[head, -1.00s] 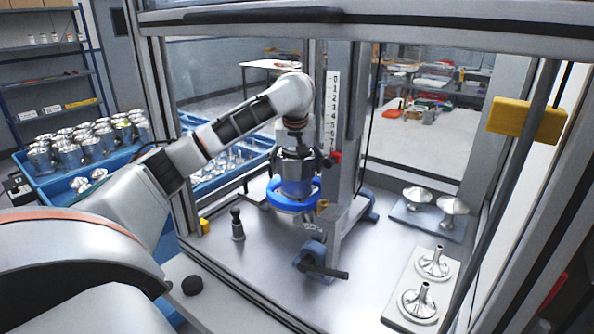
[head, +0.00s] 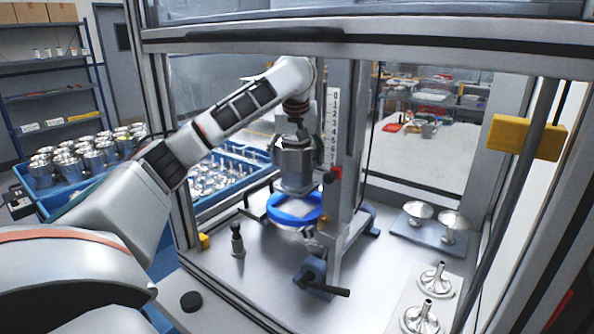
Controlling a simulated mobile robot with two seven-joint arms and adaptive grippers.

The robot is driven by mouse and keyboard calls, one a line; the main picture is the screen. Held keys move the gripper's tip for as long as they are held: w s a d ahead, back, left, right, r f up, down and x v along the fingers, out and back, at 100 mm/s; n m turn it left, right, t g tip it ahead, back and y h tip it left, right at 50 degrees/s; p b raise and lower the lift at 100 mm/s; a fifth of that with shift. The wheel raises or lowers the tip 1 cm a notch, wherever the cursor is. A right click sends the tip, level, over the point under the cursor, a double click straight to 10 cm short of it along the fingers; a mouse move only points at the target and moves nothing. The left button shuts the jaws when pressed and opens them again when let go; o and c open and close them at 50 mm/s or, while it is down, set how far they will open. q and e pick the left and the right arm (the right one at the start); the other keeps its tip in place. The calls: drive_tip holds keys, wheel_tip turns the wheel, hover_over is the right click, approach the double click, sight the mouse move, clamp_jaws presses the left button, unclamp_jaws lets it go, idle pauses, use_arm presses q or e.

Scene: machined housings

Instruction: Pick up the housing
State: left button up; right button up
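The housing (head: 297,166) is a silver metal cylinder, wider at the top. It hangs upright just above the blue ring (head: 295,221) of the stand, inside the frame enclosure. The ring's pale opening shows below it. My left gripper (head: 295,138) comes down from above and is shut on the housing's top; its fingertips are small and hard to make out. My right gripper is not in view.
The stand's upright with a scale (head: 333,125) is close to the right of the housing. Frame posts surround the metal table (head: 260,285). A small dark peg (head: 237,240) stands at left, funnel-shaped parts (head: 435,280) at right. Blue crates with similar housings (head: 85,155) lie outside, left.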

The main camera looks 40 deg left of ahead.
use_arm(q)
drive_tip(key=s+d+b, duration=0.1)
drive_tip(key=s+d, duration=0.2)
drive_tip(key=s, duration=0.7)
drive_tip(key=s+d+b, duration=0.1)
drive_tip(key=s+d, duration=0.2)
drive_tip(key=s, duration=0.7)
drive_tip(key=s+d+b, duration=0.1)
drive_tip(key=s+d, duration=0.3)
drive_tip(key=s, duration=0.6)
drive_tip(key=shift+b, duration=0.3)
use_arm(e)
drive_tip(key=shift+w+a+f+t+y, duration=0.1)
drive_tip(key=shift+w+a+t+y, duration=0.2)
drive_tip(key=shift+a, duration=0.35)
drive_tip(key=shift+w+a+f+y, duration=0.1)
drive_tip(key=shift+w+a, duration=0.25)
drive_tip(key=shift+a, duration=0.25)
use_arm(q)
drive_tip(key=shift+s+d, duration=0.1)
drive_tip(key=shift+s, duration=0.1)
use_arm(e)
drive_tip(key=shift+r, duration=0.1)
